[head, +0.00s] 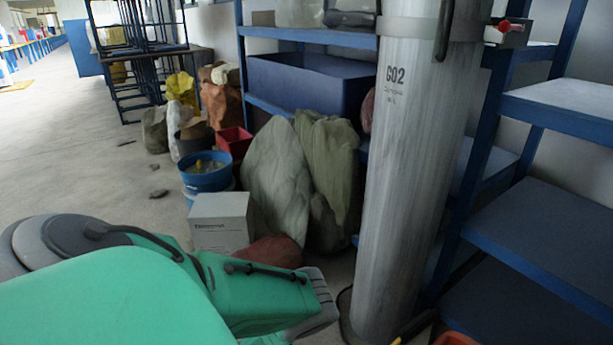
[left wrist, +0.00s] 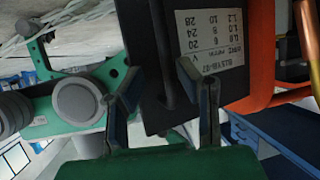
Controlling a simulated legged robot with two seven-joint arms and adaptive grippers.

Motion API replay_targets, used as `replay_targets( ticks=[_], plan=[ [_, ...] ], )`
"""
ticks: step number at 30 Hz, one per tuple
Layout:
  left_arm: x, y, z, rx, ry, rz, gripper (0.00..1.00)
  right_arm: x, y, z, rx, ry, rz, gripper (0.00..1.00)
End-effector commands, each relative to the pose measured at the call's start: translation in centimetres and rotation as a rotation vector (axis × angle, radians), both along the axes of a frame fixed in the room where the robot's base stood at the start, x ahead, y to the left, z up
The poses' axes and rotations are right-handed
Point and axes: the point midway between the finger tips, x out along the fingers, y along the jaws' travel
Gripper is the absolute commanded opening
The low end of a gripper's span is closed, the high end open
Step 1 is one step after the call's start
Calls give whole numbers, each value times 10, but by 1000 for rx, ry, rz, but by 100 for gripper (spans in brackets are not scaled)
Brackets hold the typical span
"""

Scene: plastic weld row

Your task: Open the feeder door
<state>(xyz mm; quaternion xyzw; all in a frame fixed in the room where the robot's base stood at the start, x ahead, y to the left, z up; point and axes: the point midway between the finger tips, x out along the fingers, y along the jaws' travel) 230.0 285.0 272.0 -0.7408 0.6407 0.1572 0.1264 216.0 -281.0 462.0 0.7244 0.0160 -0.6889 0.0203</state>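In the left wrist view, a dark panel (left wrist: 215,85) carries a white label (left wrist: 209,38) with printed numbers; it may be the feeder door, but I cannot tell for sure. A dark upright bar (left wrist: 163,45), like a handle, stands in front of the panel. My left gripper (left wrist: 158,76) is open, with one finger on each side of the bar's lower part. I cannot tell whether either finger touches the bar or panel. In the head view, my green left arm fills the lower left, and no feeder door is recognisable. My right gripper is not in view.
A tall grey gas cylinder (head: 412,170) stands close in front of blue shelves (head: 545,215). Sacks (head: 277,175), a white box (head: 220,222) and a blue bucket (head: 206,178) crowd the floor. Orange framing (left wrist: 262,55) is beside the panel. The floor at far left is mostly clear.

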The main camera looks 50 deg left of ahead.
Motion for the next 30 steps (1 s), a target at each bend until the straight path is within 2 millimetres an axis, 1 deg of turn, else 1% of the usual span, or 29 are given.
replay_targets(
  ticks=[7, 11, 14, 24, 27, 30],
  plan=[
    [5, -4, 1, -7, -11, 1, 31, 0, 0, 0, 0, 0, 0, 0],
    [5, 1, 3, -6, -13, 2, 31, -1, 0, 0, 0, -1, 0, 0],
    [4, 13, 8, -6, -13, 4, 31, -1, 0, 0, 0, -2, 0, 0],
    [-7, 79, 34, -6, -10, 4, 31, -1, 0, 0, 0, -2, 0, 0],
    [-10, 93, 39, -6, -9, 3, 31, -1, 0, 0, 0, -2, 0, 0],
    [-12, 102, 43, -6, -9, 3, 31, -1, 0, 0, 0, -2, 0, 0]
  ],
)
